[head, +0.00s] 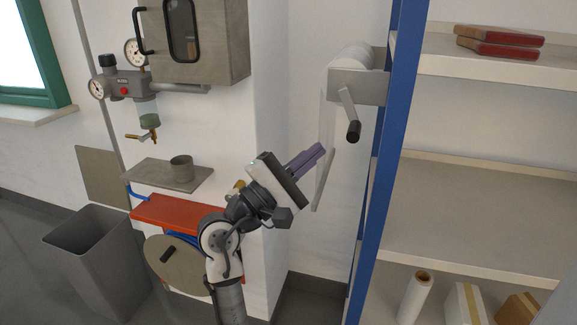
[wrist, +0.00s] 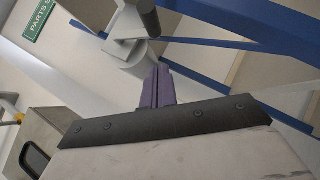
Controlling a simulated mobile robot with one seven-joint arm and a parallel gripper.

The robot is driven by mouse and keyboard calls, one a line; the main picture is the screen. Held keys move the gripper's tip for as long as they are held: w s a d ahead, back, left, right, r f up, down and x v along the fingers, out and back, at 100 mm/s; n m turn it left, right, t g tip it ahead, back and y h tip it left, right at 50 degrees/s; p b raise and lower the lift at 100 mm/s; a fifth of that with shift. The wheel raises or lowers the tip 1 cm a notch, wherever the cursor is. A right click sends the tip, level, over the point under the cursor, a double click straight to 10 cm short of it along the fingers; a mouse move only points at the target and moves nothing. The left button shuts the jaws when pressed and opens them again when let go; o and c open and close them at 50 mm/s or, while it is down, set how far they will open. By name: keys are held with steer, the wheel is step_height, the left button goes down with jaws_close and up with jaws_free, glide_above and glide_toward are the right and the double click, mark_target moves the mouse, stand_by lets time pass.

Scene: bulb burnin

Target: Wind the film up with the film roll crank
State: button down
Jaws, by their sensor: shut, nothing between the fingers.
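The film roll crank (head: 348,110) is a grey arm with a black handle (head: 353,131), on a grey bracket (head: 358,87) fixed at the blue shelf post. The white film roll (head: 357,55) sits behind the bracket. Its film (head: 327,130) hangs down to a pale bar (head: 323,180) at the lower end. My gripper (head: 318,149) has purple fingers, shut and empty, below and left of the handle and apart from it. In the wrist view the fingers (wrist: 158,85) point up toward the roll (wrist: 132,60), with the dark handle (wrist: 149,18) above them.
A grey cabinet (head: 205,40), gauges (head: 115,80) and a red panel (head: 180,212) are left. A grey bin (head: 95,260) stands on the floor.

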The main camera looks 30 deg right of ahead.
steer(key=s+d+r, duration=0.1)
steer(key=s+d+r+p, duration=0.1)
steer(key=d+r, duration=0.1)
steer(key=shift+s+p, duration=0.15)
steer(key=shift+p, duration=0.15)
steer(key=shift+s+d+f+n, duration=0.1)
steer(key=shift+s+d+n, duration=0.15)
steer(key=shift+n, duration=0.25)
stand_by(0.3)
steer(key=shift+t+h, duration=0.3)
steer(key=shift+t, duration=0.1)
